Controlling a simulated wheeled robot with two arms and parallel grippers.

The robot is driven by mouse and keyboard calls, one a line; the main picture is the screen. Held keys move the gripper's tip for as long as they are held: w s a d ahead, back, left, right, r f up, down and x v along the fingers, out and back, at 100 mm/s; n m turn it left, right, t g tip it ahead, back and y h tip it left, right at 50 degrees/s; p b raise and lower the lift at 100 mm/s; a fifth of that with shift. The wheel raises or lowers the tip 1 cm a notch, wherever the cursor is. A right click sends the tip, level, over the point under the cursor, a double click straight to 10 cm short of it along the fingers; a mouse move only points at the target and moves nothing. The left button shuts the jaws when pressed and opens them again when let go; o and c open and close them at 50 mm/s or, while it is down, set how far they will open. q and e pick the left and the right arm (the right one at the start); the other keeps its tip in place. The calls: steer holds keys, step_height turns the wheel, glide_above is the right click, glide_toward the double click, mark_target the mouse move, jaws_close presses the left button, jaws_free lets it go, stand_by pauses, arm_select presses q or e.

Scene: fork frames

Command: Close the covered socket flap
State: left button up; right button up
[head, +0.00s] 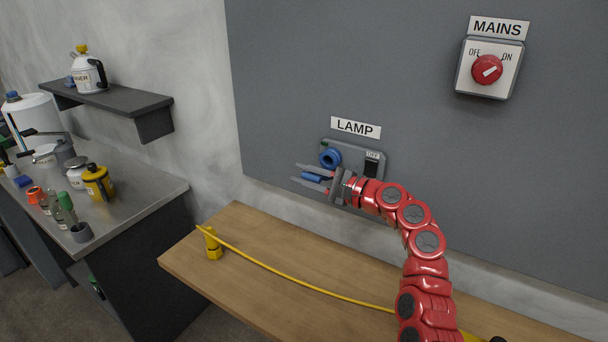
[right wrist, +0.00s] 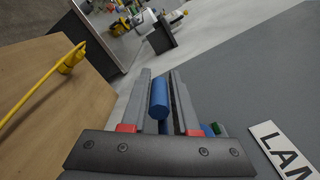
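The covered socket (head: 330,157) is a round blue ring on a grey plate under the LAMP label, left of a small dark switch. A short blue piece, apparently its flap (head: 312,176), stands out below the ring. It also shows as a blue cylinder shape in the right wrist view (right wrist: 159,98). My right gripper (head: 295,173) is open, its two fingers on either side of the blue piece; the right wrist view shows gaps beside it. The flap's hinge is hidden. My left gripper is not in view.
A wooden bench (head: 240,285) runs below the panel, with a yellow cable (head: 290,284) and a yellow plug (head: 212,245) on it. A MAINS switch (head: 487,70) is at upper right. A cluttered metal counter (head: 140,188) and a shelf (head: 115,98) are at left.

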jaws_close()
stand_by(1.1)
